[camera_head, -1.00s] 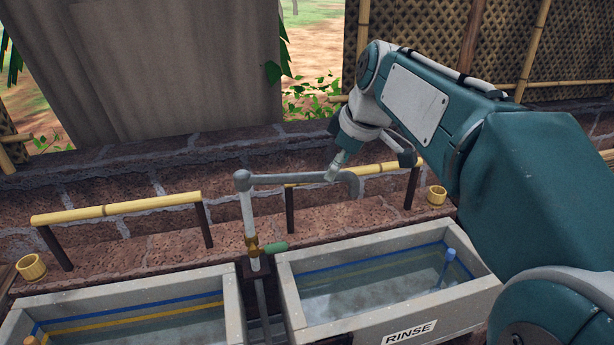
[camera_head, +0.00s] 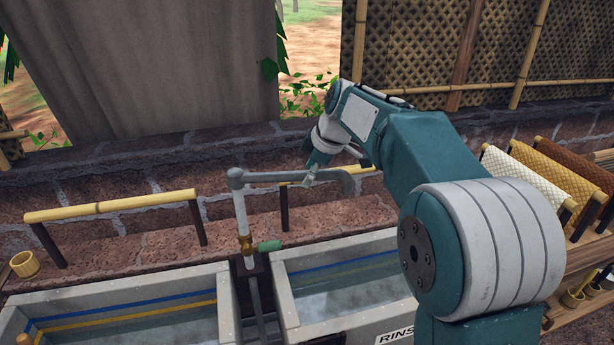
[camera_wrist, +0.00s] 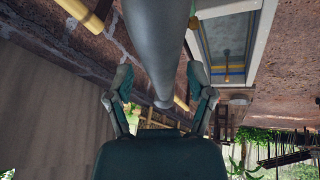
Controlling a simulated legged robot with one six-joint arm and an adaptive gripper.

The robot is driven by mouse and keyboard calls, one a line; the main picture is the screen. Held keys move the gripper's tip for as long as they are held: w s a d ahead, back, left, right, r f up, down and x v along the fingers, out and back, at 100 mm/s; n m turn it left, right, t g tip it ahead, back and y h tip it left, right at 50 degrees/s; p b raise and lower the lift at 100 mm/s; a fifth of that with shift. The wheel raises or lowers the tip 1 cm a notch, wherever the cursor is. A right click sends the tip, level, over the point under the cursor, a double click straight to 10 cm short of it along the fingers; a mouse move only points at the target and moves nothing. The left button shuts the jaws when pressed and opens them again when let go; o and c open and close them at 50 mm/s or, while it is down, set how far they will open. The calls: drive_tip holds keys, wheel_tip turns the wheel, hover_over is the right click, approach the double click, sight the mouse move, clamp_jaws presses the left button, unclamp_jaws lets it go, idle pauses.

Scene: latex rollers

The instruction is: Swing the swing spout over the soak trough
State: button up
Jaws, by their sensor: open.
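The swing spout (camera_head: 285,177) is a grey pipe on an upright post with a brass fitting and green handle. It points right, along the back of the trough marked RINSE (camera_head: 285,299). The other trough (camera_head: 228,305), to the left of the post, shows no readable label; I take it as the soak trough. My gripper (camera_head: 313,174) is at the outer part of the spout. In the wrist view, my open gripper (camera_wrist: 158,78) has one finger on each side of the grey pipe (camera_wrist: 155,35). I cannot tell whether either finger touches it.
A bamboo rail (camera_head: 112,207) stands behind the left trough, and another is partly hidden behind the spout. A bamboo cup (camera_head: 25,264) sits at far left. Rollers with cloth or sheets (camera_head: 530,180) are on a rack at right. A stone wall runs behind.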

drive_tip(key=shift+w+a+f, duration=0.15)
drive_tip(key=shift+a+f, duration=0.1)
drive_tip(key=shift+f, duration=0.2)
drive_tip(key=shift+a+f, duration=0.25)
drive_tip(key=shift+a, duration=0.15)
drive_tip(key=shift+d, duration=0.25)
clamp_jaws()
